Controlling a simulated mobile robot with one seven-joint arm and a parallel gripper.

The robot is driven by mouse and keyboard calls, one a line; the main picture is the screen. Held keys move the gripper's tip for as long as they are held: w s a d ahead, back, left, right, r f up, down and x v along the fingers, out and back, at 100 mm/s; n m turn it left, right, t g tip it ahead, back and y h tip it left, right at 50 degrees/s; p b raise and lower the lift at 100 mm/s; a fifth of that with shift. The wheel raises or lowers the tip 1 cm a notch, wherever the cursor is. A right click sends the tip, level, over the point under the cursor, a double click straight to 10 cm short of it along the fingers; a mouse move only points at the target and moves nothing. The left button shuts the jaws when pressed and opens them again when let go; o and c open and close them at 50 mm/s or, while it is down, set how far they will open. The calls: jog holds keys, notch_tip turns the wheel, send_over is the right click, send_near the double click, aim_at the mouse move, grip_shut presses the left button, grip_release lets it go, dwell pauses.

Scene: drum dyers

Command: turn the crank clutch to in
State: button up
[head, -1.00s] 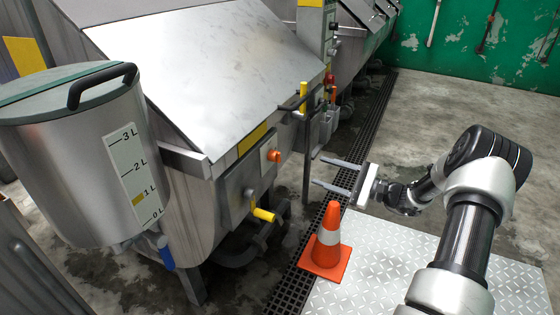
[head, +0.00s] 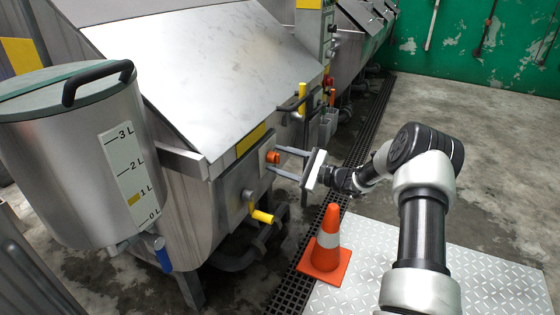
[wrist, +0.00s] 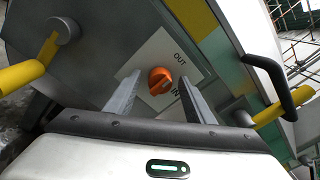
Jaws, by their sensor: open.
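The crank clutch is an orange knob (head: 273,157) on a light plate on the steel machine's front. In the wrist view the orange knob (wrist: 160,80) sits beside the labels OUT, above right, and IN, below right. I cannot tell for sure which label it points to. My gripper (wrist: 159,77) is open and empty, with one finger on each side of the knob in that view. In the head view my gripper (head: 274,160) reaches the machine's front from the right, fingertips close to the knob. Contact is not clear.
A yellow crank handle (head: 261,216) sticks out below left of the knob. A black bar handle (wrist: 272,82) is at the right in the wrist view. An orange cone (head: 326,240) stands on the floor below my arm. A lidded measuring drum (head: 70,150) stands left.

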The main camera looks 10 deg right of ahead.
jog(key=c, duration=1.1)
jog(key=m, duration=0.1)
jog(key=m+p, duration=0.1)
jog(key=m, duration=0.1)
jog(key=shift+d+r, duration=0.1)
jog(key=shift+r, duration=0.1)
jog(key=m+p, duration=0.2)
jog(key=m, duration=0.3)
jog(key=shift+w+g, duration=0.15)
jog(key=shift+g, duration=0.15)
jog(key=m+p, duration=0.1)
jog(key=m, duration=0.3)
jog(key=m+p, duration=0.1)
jog(key=m, duration=0.4)
jog(key=shift+w+d+f+g, duration=0.1)
jog(key=shift+d+g, duration=0.05)
jog(key=shift+g, duration=0.15)
jog(key=shift+o, duration=0.2)
